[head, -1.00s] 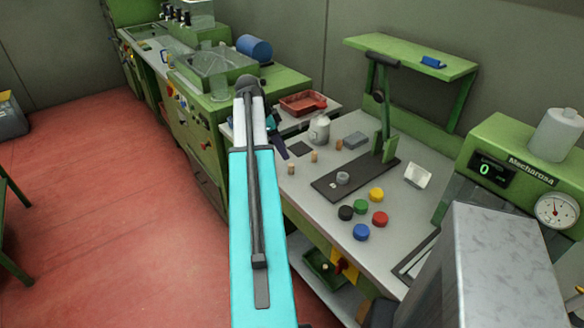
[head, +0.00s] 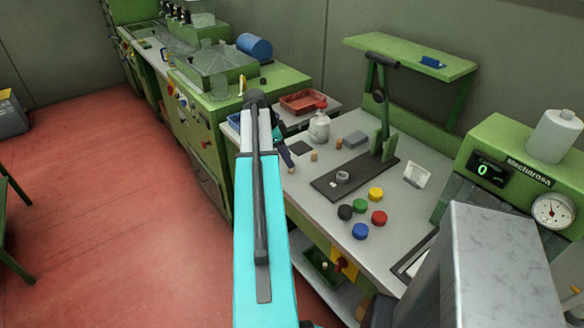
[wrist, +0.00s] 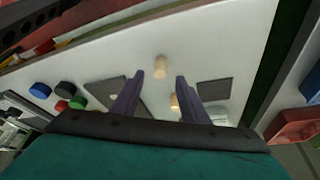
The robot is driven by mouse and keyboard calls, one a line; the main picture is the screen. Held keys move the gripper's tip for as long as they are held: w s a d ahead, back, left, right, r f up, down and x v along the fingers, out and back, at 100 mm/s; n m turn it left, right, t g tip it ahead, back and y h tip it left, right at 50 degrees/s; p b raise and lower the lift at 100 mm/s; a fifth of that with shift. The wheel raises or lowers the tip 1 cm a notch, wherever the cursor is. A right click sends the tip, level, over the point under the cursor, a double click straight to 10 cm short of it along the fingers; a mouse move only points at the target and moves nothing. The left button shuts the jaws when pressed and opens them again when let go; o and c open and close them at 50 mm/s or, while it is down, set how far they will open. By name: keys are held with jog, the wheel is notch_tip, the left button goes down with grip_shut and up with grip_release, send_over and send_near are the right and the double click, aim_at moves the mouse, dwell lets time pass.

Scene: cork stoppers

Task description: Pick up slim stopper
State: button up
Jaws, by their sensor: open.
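My gripper (wrist: 159,76) is open and empty above the grey bench top, fingers pointing down at it in the wrist view. A pale cork stopper (wrist: 160,67) stands just beyond the fingertips, lined up with the gap between them. A second cork stopper (wrist: 174,102) shows beside the right finger, which partly covers it. In the head view, this stopper (head: 313,156) and another (head: 339,143) stand on the bench right of my gripper (head: 287,158). I cannot tell for certain which is the slim one.
A dark base plate (head: 330,187) with a green press stands to the right. Several coloured caps (head: 360,206) lie in front of it. A red tray (head: 303,103) is behind.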

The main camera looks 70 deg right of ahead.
jog(key=shift+p+x, duration=0.95)
jog(key=shift+x, duration=1.4)
jog(key=shift+a, duration=0.1)
grip_shut()
